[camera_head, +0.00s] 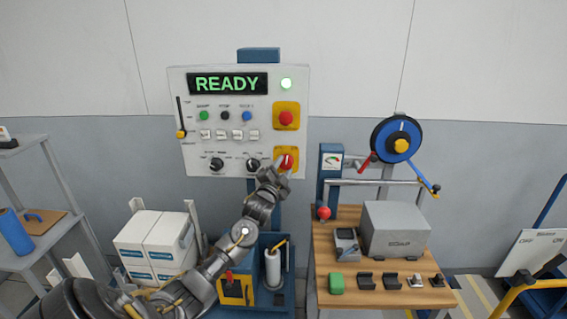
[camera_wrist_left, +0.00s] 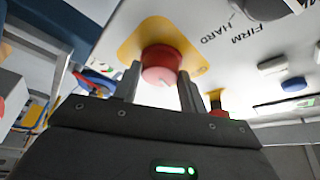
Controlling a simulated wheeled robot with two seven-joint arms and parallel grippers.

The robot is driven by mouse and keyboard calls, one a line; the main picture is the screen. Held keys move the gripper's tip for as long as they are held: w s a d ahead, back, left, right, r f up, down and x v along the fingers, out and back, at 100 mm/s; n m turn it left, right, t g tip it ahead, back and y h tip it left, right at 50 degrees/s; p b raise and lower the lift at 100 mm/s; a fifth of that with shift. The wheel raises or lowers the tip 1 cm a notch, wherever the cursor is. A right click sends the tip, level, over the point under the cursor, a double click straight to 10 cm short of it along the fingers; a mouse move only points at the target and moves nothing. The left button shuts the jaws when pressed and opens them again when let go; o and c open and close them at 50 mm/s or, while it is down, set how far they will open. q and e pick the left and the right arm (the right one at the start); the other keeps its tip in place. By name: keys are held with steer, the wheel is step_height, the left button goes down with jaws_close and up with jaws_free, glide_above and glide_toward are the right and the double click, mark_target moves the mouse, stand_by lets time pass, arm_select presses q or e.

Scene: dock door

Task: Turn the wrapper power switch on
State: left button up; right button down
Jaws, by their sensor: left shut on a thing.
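The wrapper control panel (camera_head: 240,180) hangs on a stand, with a lit green READY display (camera_head: 228,83). The power switch (camera_head: 285,161) is a red knob on a yellow plate at its lower right. My left gripper (camera_head: 284,169) reaches up to this knob from below and partly covers it. In the left wrist view the red knob (camera_wrist_left: 162,64) sits between the two fingers of my left gripper (camera_wrist_left: 160,88), which is shut on it. The exact angle of the knob is hard to read. My right gripper is not in view.
A red button (camera_head: 286,118) on a yellow plate is just above the switch. A dark rotary knob (camera_head: 253,165) is close on the left. A bench (camera_head: 325,285) with a grey box (camera_head: 395,230) stands at the right, and white cartons (camera_head: 155,245) at lower left.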

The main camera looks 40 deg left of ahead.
arm_select(q)
steer(key=m, duration=0.1)
steer(key=m+h+p, duration=0.1)
steer(key=m+g+p, duration=0.1)
steer(key=m, duration=0.1)
steer(key=shift+a+r, duration=0.1)
steer(key=shift+r, duration=0.2)
steer(key=shift+m+g+h+p, duration=0.35)
steer(key=shift+m+p, duration=0.55)
steer(key=shift+m, duration=0.3)
steer(key=o, duration=1)
steer(key=shift+c, duration=0.2)
